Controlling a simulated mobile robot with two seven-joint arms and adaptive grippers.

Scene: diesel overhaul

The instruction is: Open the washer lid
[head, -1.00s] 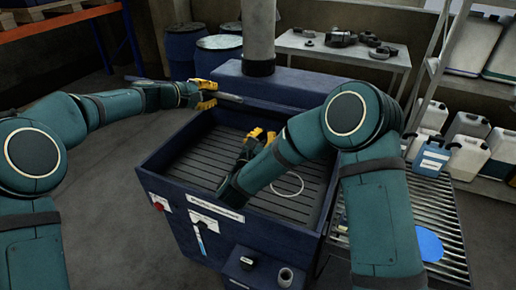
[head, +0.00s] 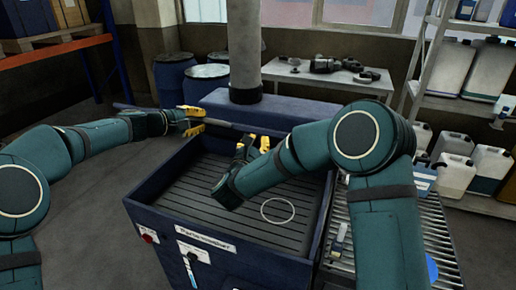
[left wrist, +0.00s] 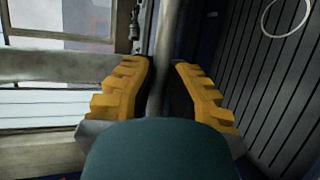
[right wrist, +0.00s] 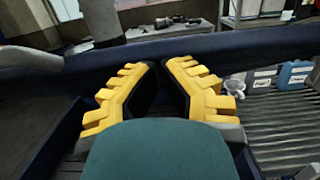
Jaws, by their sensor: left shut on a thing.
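The parts washer (head: 165,225) is a dark blue tub with a ribbed floor, its inside in full view. A thin grey bar (head: 232,125) runs across its far left corner; I cannot tell whether it is the lid's edge or handle. My left gripper (head: 193,121) is shut on this bar. In the left wrist view the bar (left wrist: 165,50) passes between the yellow fingers (left wrist: 163,75). My right gripper (head: 258,143) is over the tub, its fingers almost together with nothing between them, as the right wrist view also shows (right wrist: 160,68). No broad lid panel shows.
A white ring (head: 278,211) lies on the tub floor. A grey column (head: 244,45) rises behind the tub. Blue drums (head: 172,85) and a table (head: 300,72) stand behind. A roller conveyor (head: 425,235) and shelves with jugs (head: 455,175) are at right.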

